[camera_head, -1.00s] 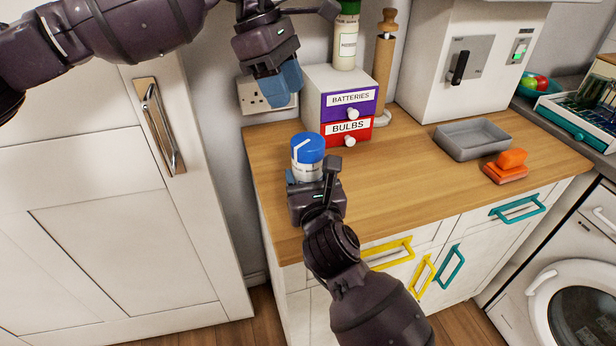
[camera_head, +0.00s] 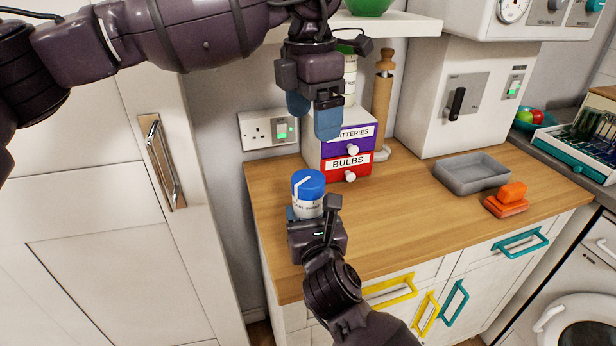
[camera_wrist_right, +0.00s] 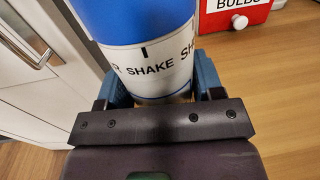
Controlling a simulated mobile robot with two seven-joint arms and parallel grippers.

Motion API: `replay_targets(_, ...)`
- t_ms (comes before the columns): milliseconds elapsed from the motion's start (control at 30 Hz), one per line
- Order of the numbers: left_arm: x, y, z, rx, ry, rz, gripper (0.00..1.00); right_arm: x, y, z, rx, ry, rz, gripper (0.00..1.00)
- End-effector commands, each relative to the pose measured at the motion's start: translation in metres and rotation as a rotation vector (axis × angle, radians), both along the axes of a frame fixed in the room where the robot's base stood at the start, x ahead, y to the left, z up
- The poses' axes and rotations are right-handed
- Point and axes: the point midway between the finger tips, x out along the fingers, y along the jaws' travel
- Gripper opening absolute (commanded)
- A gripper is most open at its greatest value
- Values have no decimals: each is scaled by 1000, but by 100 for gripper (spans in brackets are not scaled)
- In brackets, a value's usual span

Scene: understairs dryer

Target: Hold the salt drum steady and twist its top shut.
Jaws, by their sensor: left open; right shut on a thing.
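The salt drum (camera_head: 309,208) is a white tub with a blue top (camera_head: 309,184), upright near the counter's left end. A white line on the top runs from its middle towards the left. My right gripper (camera_head: 306,215) is shut on the drum's white body, low down. In the right wrist view the drum (camera_wrist_right: 152,68) sits between the blue fingers, with a black tick above the word SHAKE; the white line is out of that view. My left gripper (camera_head: 313,114) is open and empty, pointing down above the drum, apart from it.
The BATTERIES and BULBS drawer box (camera_head: 335,165) stands just behind the drum, partly hidden by my left gripper. A wall socket (camera_head: 268,130) is behind. A grey tray (camera_head: 471,173) and orange sponges (camera_head: 507,199) lie to the right. The counter's middle is clear.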

Motion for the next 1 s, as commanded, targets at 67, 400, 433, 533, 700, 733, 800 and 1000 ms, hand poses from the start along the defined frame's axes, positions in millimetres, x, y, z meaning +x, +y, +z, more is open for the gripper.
replay_targets(67, 1, 3, -1, 15, 1, 95, 88, 0, 0, 0, 0, 0, 0, 31)
replay_targets(400, 1, 7, -2, 37, 5, 311, 88, 0, 0, 0, 0, 0, 0, 31)
replay_targets(433, 1, 7, -3, 37, 5, 315, 88, 0, 0, 0, 0, 0, 0, 31)
replay_targets(533, 1, 7, -11, 37, 6, 319, 88, 0, 0, 0, 0, 0, 0, 31)
replay_targets(700, 0, 7, -37, 38, 7, 317, 88, 0, 0, 0, 0, 0, 0, 31)
replay_targets(733, 0, 7, -42, 38, 7, 317, 88, 0, 0, 0, 0, 0, 0, 31)
replay_targets(800, 1, 7, -55, 37, 7, 317, 88, 0, 0, 0, 0, 0, 0, 31)
replay_targets(1000, 0, 7, -88, 37, 7, 317, 88, 0, 0, 0, 0, 0, 0, 31)
